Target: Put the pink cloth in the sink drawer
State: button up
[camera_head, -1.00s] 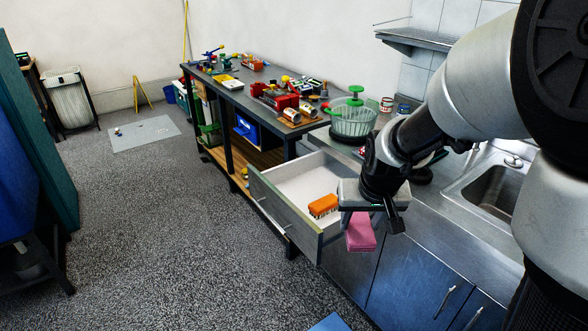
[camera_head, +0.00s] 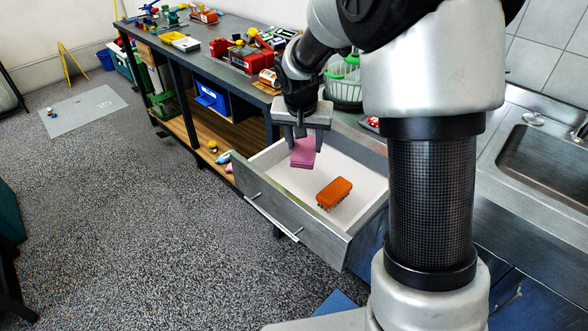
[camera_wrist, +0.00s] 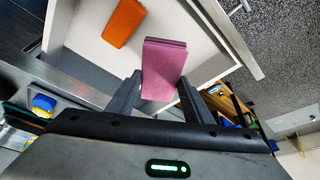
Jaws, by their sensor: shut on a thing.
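The pink cloth (camera_head: 303,153) is a folded block held by my gripper (camera_head: 301,138), which is shut on it. The cloth also shows between the fingers in the wrist view (camera_wrist: 162,70). The sink drawer (camera_head: 290,211) is pulled out, with a pale interior and a grey metal front. In the head view the cloth appears over the back left part of the open drawer; its exact height above the floor of the drawer is hard to tell. An orange brush (camera_head: 334,192) lies inside the drawer, to the right of the cloth, and shows in the wrist view (camera_wrist: 124,22).
The sink (camera_head: 545,165) is at the right in a metal counter. A green and white basket (camera_head: 345,82) stands on the counter behind my gripper. A workbench (camera_head: 215,65) with several tools stands to the left. The grey floor left of the drawer is open.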

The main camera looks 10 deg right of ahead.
aim_at(300, 141)
jog(key=w+f, duration=0.1)
jog(key=w+f+m, duration=0.1)
jog(key=w, duration=0.1)
jog(key=w+f+m+b, duration=0.1)
jog(key=shift+w+a+f+h, duration=0.1)
jog(key=shift+w+f+h, duration=0.05)
jog(key=shift+w+h, duration=0.25)
notch_tip(300, 141, down, 5)
jog(key=shift+s+f+b, duration=0.1)
jog(key=shift+f+b, duration=0.05)
jog(key=shift+b, duration=0.5)
jog(key=shift+f+b, duration=0.4)
jog(key=shift+f, duration=1.6)
jog(key=shift+f+b, duration=0.25)
jog(key=shift+b, duration=0.05)
jog(key=o, duration=1)
jog(key=shift+r, duration=0.1)
